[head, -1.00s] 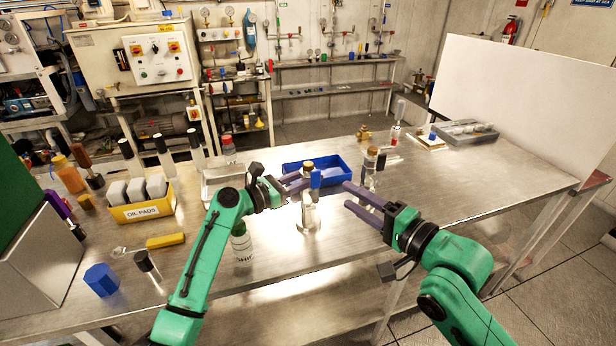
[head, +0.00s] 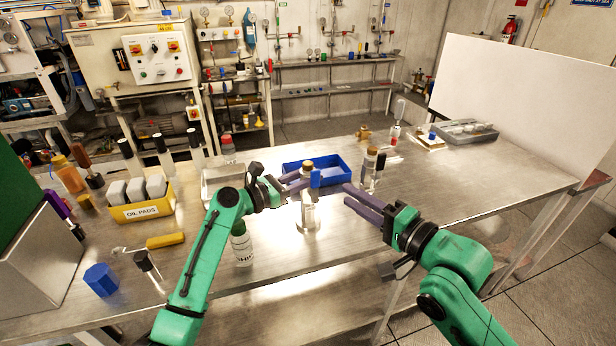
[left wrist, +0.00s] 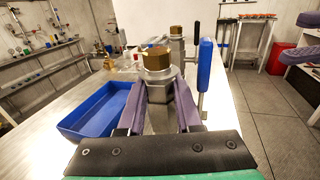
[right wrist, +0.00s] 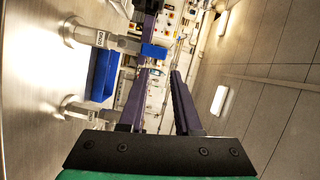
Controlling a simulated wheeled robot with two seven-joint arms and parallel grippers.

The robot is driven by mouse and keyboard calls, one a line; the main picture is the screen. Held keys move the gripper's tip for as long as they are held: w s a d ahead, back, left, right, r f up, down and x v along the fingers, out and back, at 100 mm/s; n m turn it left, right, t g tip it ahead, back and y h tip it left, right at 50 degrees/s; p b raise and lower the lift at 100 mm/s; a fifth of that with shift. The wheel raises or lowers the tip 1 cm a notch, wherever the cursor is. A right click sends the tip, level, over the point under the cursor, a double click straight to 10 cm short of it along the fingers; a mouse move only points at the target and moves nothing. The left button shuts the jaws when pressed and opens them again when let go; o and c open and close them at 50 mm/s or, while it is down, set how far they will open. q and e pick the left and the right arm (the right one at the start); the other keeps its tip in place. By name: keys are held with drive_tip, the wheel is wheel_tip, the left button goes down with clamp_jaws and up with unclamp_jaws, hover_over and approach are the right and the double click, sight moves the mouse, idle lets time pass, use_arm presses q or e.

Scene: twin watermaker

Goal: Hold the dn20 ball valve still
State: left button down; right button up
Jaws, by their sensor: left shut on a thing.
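The ball valve (head: 308,181) stands upright on a metal stand on the bench, with a brass hex top and a blue lever handle (head: 315,178). My left gripper (head: 300,183) is shut on its body from the left. In the left wrist view, the two purple fingers lie along both sides of the grey valve body (left wrist: 160,92), under the brass hex (left wrist: 157,60). The blue handle (left wrist: 205,65) hangs at the right, clear of the fingers. My right gripper (head: 348,193) is open and empty, to the right of the valve. Its fingers also show apart in the right wrist view (right wrist: 162,75).
A second valve (head: 370,161) with a dark handle stands behind the right fingers. A blue tray (head: 335,178) lies behind the held valve. A white bottle (head: 241,247) stands near the left forearm. A yellow oil-pads box (head: 140,210) is at the left.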

drive_tip(key=shift+n, duration=0.4)
clamp_jaws()
drive_tip(key=s+a+n, duration=0.1)
drive_tip(key=a+n, duration=0.1)
drive_tip(key=n, duration=1.4)
drive_tip(key=s+a+n, duration=0.1)
drive_tip(key=a+n, duration=0.2)
drive_tip(key=n, duration=1.4)
drive_tip(key=shift+s+a+f+n+y, duration=0.25)
drive_tip(key=shift+s+a+n+y, duration=0.05)
drive_tip(key=shift+s, duration=0.1)
